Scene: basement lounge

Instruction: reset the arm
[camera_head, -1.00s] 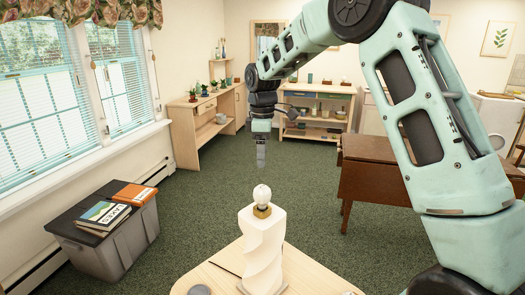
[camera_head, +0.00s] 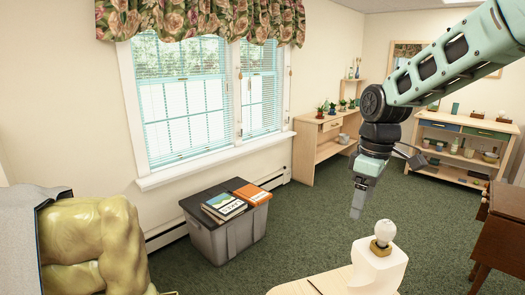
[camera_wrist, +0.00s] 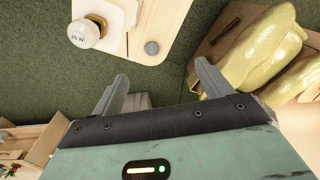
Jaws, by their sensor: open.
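My gripper (camera_head: 358,197) hangs from my pale green arm, pointing down, a little left of and above the light bulb. In the wrist view my gripper (camera_wrist: 160,88) shows two grey fingers set wide apart with nothing between them. The white bulb (camera_head: 386,232) stands upright in a brass socket on a white twisted lamp base (camera_head: 378,268). The bulb (camera_wrist: 82,34), marked 25 W, also shows at the upper left of the wrist view, apart from the fingers.
The lamp stands on a light wood table (camera_head: 310,284). A grey bin (camera_head: 228,235) with books on its lid stands below the window. A yellow-green glossy figure (camera_head: 92,240) is at the left. A brown drop-leaf table (camera_head: 503,232) is at the right. Green carpet lies open between.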

